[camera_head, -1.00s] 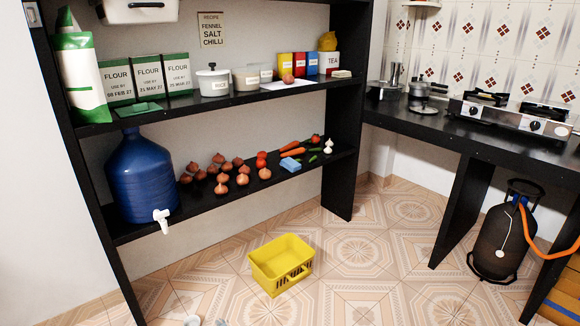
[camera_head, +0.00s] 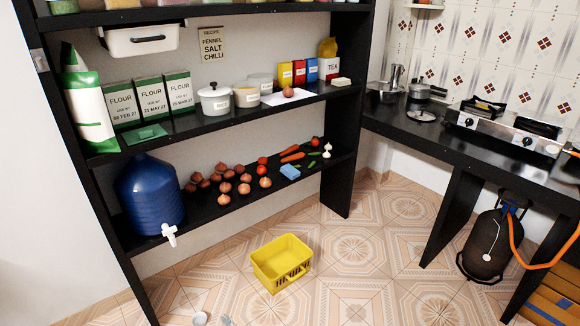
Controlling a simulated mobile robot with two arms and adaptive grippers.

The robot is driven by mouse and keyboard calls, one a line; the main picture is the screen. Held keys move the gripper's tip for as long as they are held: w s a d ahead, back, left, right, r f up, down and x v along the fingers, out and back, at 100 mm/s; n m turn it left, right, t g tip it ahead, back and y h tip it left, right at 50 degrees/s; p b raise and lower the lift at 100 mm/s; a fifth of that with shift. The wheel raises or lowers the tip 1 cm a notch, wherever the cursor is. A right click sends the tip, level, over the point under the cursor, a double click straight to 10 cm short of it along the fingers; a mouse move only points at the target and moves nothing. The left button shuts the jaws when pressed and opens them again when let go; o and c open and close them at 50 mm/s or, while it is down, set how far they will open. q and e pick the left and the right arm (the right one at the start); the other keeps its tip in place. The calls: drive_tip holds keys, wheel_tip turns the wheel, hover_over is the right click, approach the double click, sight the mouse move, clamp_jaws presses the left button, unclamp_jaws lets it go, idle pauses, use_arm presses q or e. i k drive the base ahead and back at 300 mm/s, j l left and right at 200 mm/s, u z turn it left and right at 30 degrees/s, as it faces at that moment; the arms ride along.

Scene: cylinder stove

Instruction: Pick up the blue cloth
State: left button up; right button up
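A small light-blue folded piece, which looks like the blue cloth (camera_head: 290,172), lies on the lower black shelf (camera_head: 215,208). It is near the shelf's front edge, right of the onions and below the carrots. It looks flat and block-like, and I cannot tell its texture. Nothing touches the blue cloth from above or in front.
Onions (camera_head: 226,187), carrots (camera_head: 292,156) and tomatoes (camera_head: 262,161) lie near the cloth. A blue water jug (camera_head: 150,195) stands left. A yellow crate (camera_head: 282,263) sits on the floor before the shelf. Small pale shapes (camera_head: 200,318) at the bottom edge are unclear.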

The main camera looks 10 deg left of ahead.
sight(291, 173)
drive_tip(key=i+l+u, duration=0.1)
drive_tip(key=i+l, duration=0.2)
drive_tip(key=i, duration=0.3)
drive_tip(key=i+l, duration=0.4)
drive_tip(key=i, duration=0.2)
drive_tip(key=i+l+u, duration=0.15)
drive_tip(key=i+l, duration=0.2)
drive_tip(key=i, duration=0.25)
